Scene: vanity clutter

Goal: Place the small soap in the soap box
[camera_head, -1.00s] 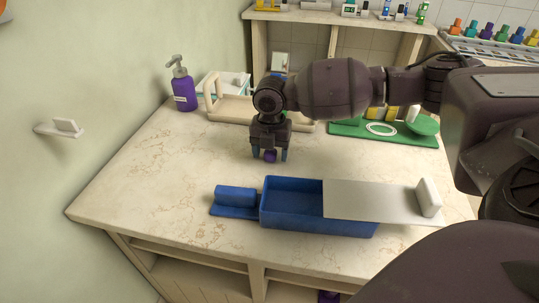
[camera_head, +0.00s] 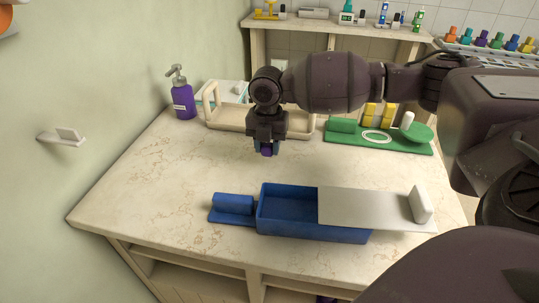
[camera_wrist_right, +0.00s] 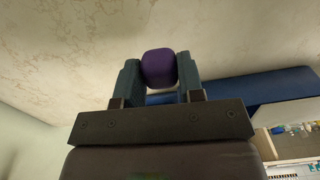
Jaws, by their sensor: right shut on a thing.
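The small soap is a purple rounded block (camera_wrist_right: 159,68), held between the two fingers of my right gripper (camera_wrist_right: 161,82) in the right wrist view. In the head view my right gripper (camera_head: 266,150) points down above the counter behind the soap box, and the purple soap (camera_head: 266,149) shows between its fingertips. The soap box is a blue open tray (camera_head: 315,228) with a white lid (camera_head: 365,207) over its right part; its left part is open and looks empty. The blue box (camera_wrist_right: 255,90) also shows behind the fingers in the wrist view. My left gripper is out of view.
A purple pump bottle (camera_head: 183,98) and a beige tray (camera_head: 215,121) stand at the back left. A green tray (camera_head: 345,137) with small items is at the back right. The counter (camera_head: 175,190) left of the box is clear.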

